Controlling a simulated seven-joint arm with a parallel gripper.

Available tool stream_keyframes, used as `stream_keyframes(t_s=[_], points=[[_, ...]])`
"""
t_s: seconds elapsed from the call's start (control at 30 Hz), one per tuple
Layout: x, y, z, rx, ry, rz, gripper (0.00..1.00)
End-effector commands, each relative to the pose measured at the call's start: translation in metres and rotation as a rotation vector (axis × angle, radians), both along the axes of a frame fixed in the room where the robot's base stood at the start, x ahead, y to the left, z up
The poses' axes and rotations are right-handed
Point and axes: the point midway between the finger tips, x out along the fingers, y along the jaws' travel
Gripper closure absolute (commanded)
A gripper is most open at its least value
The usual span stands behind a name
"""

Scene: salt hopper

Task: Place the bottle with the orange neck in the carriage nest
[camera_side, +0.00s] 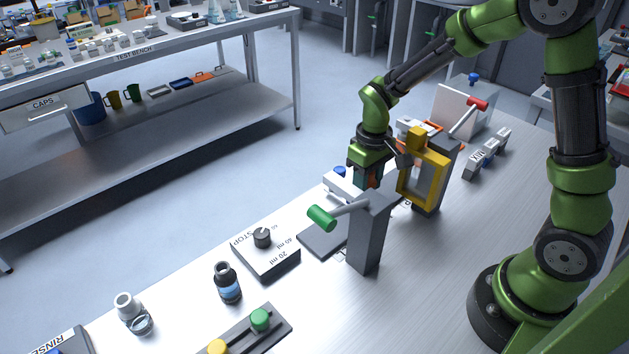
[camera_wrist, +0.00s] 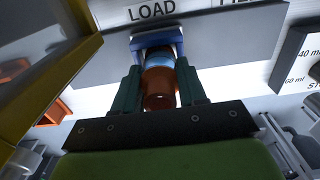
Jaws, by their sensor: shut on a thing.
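The bottle with the orange neck (camera_wrist: 159,88) is between the two dark green fingers of my gripper (camera_wrist: 158,76) in the wrist view, with a blue band beyond the neck. My gripper is shut on it. A blue-grey U-shaped nest (camera_wrist: 156,38) closely surrounds the bottle's far end, on a grey plate by the LOAD label. I cannot tell whether the bottle is fully seated. In the side view my gripper (camera_side: 367,177) points down behind the grey post, which hides most of the bottle and nest.
A green-handled lever (camera_side: 322,217) on a grey post (camera_side: 369,240) and a yellow frame (camera_side: 436,180) stand close to my gripper. A dial block (camera_side: 265,260), a dark bottle (camera_side: 228,285) and a clear bottle (camera_side: 133,314) stand front left. A red-handled lever (camera_side: 477,104) is behind.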

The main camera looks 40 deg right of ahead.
Motion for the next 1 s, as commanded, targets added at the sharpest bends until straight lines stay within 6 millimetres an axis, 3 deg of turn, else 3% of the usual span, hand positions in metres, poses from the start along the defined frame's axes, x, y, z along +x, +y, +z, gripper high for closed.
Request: stream_keyframes(t_s=[0.17, 0.2, 0.37, 0.73, 1.0], points=[[0.0, 0.0, -0.003, 0.0, 0.001, 0.001, 0.89], [0.0, 0.0, -0.003, 0.0, 0.0, 0.001, 0.56], [0.0, 0.0, -0.002, 0.0, 0.0, 0.001, 0.33], [0.001, 0.0, 0.005, -0.001, -0.003, 0.0, 0.33], [0.001, 0.0, 0.057, 0.0, -0.007, 0.0, 0.33]])
